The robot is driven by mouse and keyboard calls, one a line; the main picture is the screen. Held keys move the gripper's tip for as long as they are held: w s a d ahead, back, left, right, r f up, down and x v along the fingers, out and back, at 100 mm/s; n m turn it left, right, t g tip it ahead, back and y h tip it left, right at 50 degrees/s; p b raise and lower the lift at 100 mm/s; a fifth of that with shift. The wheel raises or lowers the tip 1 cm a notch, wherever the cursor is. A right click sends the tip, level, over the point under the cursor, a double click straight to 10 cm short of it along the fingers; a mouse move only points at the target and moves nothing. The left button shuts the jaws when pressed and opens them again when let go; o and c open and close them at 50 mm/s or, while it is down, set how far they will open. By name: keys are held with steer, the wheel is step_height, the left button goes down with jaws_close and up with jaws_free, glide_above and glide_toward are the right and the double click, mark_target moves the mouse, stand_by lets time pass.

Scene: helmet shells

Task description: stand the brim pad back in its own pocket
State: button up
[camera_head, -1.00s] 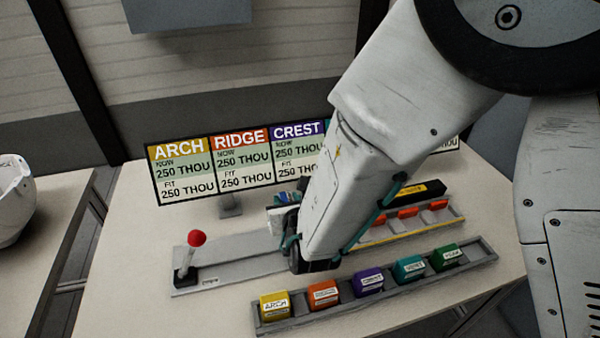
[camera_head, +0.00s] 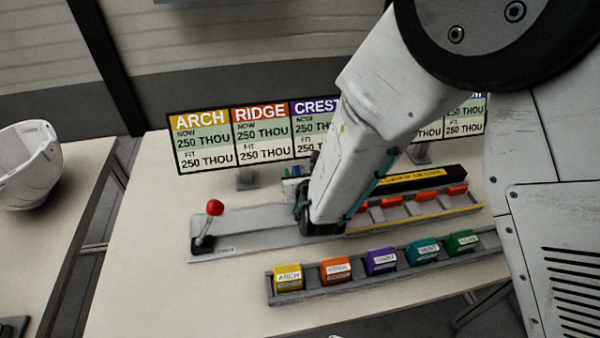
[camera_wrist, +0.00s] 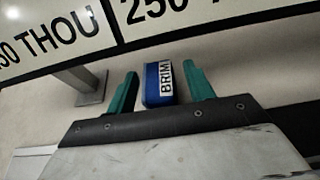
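The brim pad (camera_wrist: 158,84) is a blue block with a white BRIM label, seen in the wrist view between the two green fingers of my gripper (camera_wrist: 160,82). A narrow gap shows on each side of it, so the fingers look open around it. In the head view my gripper (camera_head: 298,192) is low over the grey plate, and my arm hides much of it. The grey pad rack (camera_head: 378,278) at the front holds yellow, orange, purple, teal and green pads. A bare stretch (camera_head: 490,240) shows at its right end.
A red-knobbed lever (camera_head: 214,208) stands on the left end of the grey plate (camera_head: 255,235). A sign board (camera_head: 205,160) stands behind. A strip with several orange pieces (camera_head: 425,198) lies right of my gripper. A white shell (camera_head: 28,165) is on the left table.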

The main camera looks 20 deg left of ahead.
steer(key=shift+r, duration=0.15)
steer(key=shift+s+d+r, duration=0.1)
steer(key=shift+s+r, duration=0.05)
steer(key=shift+s, duration=0.05)
steer(key=v, duration=1.1)
steer(key=shift+s+d+r, duration=0.1)
steer(key=shift+s, duration=0.15)
